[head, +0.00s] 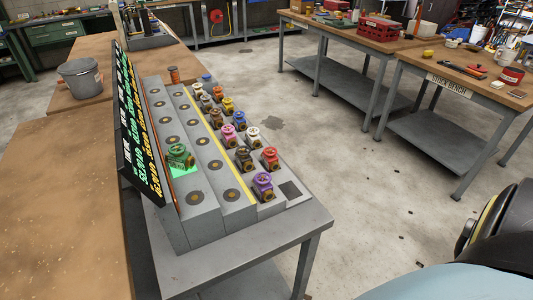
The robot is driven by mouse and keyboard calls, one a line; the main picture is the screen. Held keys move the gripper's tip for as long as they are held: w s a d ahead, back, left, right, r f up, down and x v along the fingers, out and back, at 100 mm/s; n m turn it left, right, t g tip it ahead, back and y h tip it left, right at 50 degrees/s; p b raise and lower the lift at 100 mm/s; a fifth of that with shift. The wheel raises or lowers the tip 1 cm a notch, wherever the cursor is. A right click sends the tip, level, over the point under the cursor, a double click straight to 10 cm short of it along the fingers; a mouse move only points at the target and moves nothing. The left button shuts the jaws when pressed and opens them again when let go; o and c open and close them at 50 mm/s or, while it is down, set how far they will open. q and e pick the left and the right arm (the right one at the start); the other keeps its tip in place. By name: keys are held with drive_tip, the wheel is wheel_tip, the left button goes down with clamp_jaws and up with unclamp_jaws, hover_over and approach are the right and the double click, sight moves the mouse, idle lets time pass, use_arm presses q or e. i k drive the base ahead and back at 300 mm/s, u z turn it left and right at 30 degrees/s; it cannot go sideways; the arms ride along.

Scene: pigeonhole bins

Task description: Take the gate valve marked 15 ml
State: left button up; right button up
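Several gate valves with handwheels, in different colours, stand on a stepped grey rack (207,228). A green valve (180,156) stands apart on the left step, over a lit green patch. An orange-brown valve (173,75) stands at the far end. No 15 ml marking is legible on any valve. Neither of my grippers is in view.
A dark display board (138,135) with slanted lit text runs along the rack's left side. A grey table (310,222) carries the rack. A bucket (80,78) stands on the brown bench at left. Cluttered workbenches (455,72) stand at right, with open floor between.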

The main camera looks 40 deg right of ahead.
sight(270, 159)
drive_tip(key=z, duration=1.2)
drive_tip(key=k, duration=1)
drive_tip(key=z, duration=1.15)
drive_tip(key=i, duration=4.15)
drive_tip(key=u, duration=3.85)
